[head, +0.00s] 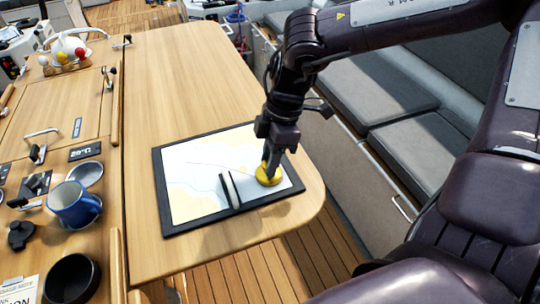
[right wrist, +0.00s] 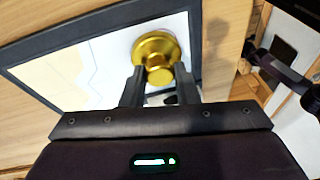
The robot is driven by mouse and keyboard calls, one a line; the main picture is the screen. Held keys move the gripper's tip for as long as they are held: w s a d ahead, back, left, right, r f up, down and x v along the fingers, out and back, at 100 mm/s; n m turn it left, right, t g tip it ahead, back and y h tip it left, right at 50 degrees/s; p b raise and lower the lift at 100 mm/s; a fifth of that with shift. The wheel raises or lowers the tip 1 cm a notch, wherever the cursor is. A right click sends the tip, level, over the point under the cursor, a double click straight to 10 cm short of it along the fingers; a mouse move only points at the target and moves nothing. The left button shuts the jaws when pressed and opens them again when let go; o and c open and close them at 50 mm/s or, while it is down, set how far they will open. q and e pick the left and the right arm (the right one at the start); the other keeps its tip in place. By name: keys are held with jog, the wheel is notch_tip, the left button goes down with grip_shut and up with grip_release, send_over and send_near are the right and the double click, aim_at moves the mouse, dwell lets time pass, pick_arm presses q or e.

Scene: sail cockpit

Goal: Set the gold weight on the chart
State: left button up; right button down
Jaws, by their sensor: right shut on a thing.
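The gold weight (head: 268,175) is a round brass piece at the right part of the chart (head: 195,200), a pale sheet in a dark frame on the wooden table. My right gripper (head: 268,172) comes down from above and is shut on the weight. In the right wrist view the weight (right wrist: 157,52) shows a wide disc and a knob between the fingertips (right wrist: 157,78), over the chart's white surface. I cannot tell whether its base touches the chart. My left gripper is not in view.
A dark bar with a pale strip (head: 230,190) lies on the chart left of the weight. The far tabletop (head: 185,80) is clear. Grey bench seats (head: 375,90) lie right.

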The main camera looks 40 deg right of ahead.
jog(key=c, duration=1.6)
grip_release()
jog(key=shift+f, duration=0.1)
jog(key=o, duration=0.5)
jog(key=b+v, duration=0.1)
jog(key=v, duration=1.1)
